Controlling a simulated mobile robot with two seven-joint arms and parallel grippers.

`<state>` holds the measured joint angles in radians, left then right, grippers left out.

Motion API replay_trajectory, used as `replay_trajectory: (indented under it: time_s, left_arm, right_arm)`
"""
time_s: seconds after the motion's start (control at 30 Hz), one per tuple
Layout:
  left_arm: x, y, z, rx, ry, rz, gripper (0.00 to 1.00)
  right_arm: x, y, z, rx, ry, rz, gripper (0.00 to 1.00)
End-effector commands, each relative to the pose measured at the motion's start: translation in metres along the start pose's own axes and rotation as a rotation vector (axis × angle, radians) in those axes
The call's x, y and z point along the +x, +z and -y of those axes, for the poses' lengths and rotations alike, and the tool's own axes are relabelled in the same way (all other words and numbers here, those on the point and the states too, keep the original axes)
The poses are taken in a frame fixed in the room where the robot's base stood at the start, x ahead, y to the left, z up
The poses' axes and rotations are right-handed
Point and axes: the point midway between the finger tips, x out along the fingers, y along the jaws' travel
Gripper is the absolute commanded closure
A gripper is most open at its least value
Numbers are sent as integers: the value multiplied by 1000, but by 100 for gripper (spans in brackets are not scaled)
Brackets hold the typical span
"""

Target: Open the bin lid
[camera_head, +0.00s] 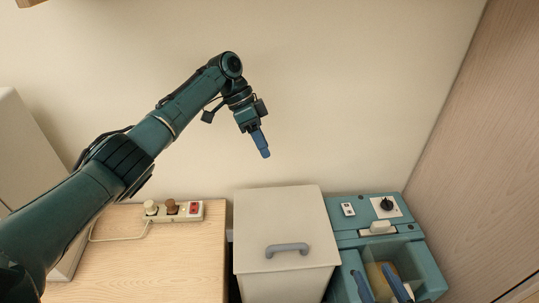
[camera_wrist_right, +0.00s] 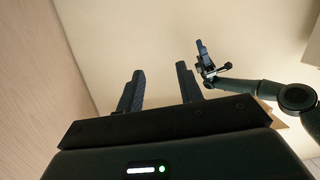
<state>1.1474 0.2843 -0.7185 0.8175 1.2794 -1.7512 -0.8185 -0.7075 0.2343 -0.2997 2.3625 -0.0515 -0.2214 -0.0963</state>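The bin is a pale box in the head view, low in the middle. Its flat lid (camera_head: 280,212) is down and carries a grey handle (camera_head: 287,249) near the front. My left gripper (camera_head: 265,152) hangs in the air above and behind the lid, pointing down and touching nothing. Its fingers overlap in the head view, so their gap is hidden. It also shows small in the right wrist view (camera_wrist_right: 201,48). My right gripper (camera_head: 382,286) is at the lower right of the head view, right of the bin. Its fingers are apart and empty in the right wrist view (camera_wrist_right: 158,90).
A wooden cabinet top (camera_head: 170,255) with a power strip (camera_head: 173,211) stands left of the bin. A teal unit (camera_head: 350,236) with a knob (camera_head: 387,204) and an open recess stands close on the right. A wood-panelled wall (camera_head: 480,160) bounds the right side.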

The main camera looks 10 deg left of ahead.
Motion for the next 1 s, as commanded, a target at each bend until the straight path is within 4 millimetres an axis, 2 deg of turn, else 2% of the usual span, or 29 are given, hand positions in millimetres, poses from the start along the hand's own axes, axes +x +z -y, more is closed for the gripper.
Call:
replay_trajectory:
  time_s: [0.1, 0.5, 0.6, 0.67, 1.0]
  left_arm:
    - [-7, 0, 0, 0, 1, 1, 60]
    - [-8, 0, 0, 0, 1, 1, 60]
    - [-13, -2, -2, 1, 1, 1, 60]
    - [-22, -6, -5, 1, 0, 0, 60]
    - [-106, -41, -35, 1, 1, 1, 60]
  right_arm:
    - [0, 0, 0, 4, 0, 11, 64]
    - [0, 0, 0, 4, 0, 13, 64]
    - [-2, -4, -2, 11, 2, 15, 64]
    - [-6, -12, -4, 26, 7, 22, 64]
    - [-47, -79, -29, 236, 69, 118, 64]
